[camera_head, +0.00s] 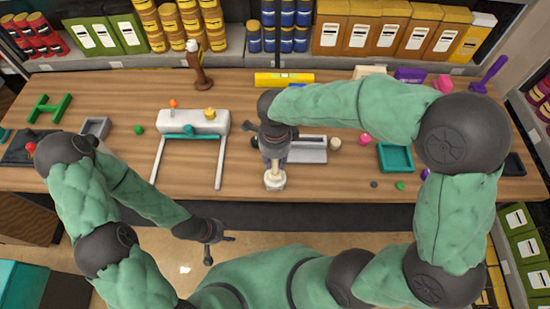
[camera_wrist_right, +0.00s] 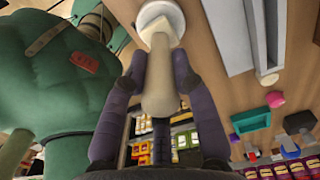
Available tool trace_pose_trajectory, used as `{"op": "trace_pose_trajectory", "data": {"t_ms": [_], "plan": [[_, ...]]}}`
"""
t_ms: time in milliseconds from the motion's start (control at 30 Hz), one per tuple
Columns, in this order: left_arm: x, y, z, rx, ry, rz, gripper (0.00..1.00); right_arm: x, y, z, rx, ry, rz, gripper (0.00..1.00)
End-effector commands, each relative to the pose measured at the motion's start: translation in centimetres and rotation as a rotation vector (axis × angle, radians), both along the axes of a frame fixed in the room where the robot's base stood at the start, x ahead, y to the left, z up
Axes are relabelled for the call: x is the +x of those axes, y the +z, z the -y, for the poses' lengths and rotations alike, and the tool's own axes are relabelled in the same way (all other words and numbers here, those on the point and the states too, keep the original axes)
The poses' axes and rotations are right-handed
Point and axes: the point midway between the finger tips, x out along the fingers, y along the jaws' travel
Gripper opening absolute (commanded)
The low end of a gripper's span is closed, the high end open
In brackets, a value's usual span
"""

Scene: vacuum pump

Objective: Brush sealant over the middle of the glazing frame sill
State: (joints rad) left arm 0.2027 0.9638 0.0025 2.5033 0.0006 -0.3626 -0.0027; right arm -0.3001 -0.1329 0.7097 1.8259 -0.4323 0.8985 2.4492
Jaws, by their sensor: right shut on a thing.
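My right gripper (camera_head: 275,160) is over the middle front of the table. In the right wrist view the fingers (camera_wrist_right: 160,75) are shut on the cream handle of a brush (camera_wrist_right: 160,85). The brush's far end meets a round white pot (camera_wrist_right: 160,18), also visible in the head view (camera_head: 275,183); whether its tip is inside or touching the rim is unclear. A pale grey frame with a long recess (camera_head: 312,155), seemingly the glazing frame sill, lies just right of the gripper, partly hidden by my arm. My left gripper (camera_head: 217,250) is empty and open, off the table's front edge.
A white device with two long legs (camera_head: 193,122) stands left of the pot. A yellow level (camera_head: 284,79) lies behind my right arm. A teal tray (camera_head: 395,157) and small coloured items lie to the right. The front strip of table between the device and pot is clear.

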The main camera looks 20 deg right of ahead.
Motion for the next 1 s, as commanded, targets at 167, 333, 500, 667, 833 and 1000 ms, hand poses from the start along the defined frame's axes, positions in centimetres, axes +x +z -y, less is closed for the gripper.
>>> {"op": "trace_pose_trajectory", "data": {"t_ms": [167,333,500,667,833,1000], "plan": [[0.0,1.0,0.0,0.000,0.000,0.000,0.40,0.1,1.7,0.0,0.002,-0.001,0.006,0.00],[0.0,1.8,0.0,0.000,0.000,0.000,0.40,0.2,2.9,0.0,0.002,-0.001,0.006,0.00],[0.0,2.5,0.0,0.000,0.000,0.000,0.40,0.2,4.0,0.0,0.002,-0.001,0.006,0.00],[0.0,3.2,0.0,0.000,0.000,0.000,0.40,0.2,5.1,0.0,0.002,-0.001,0.006,0.00],[0.0,4.0,0.0,0.000,0.000,0.000,0.40,0.2,6.3,0.0,0.002,0.000,0.006,0.00],[0.0,4.2,0.0,0.000,0.000,0.000,0.40,0.2,6.7,0.0,0.002,-0.001,0.006,0.00]]}}
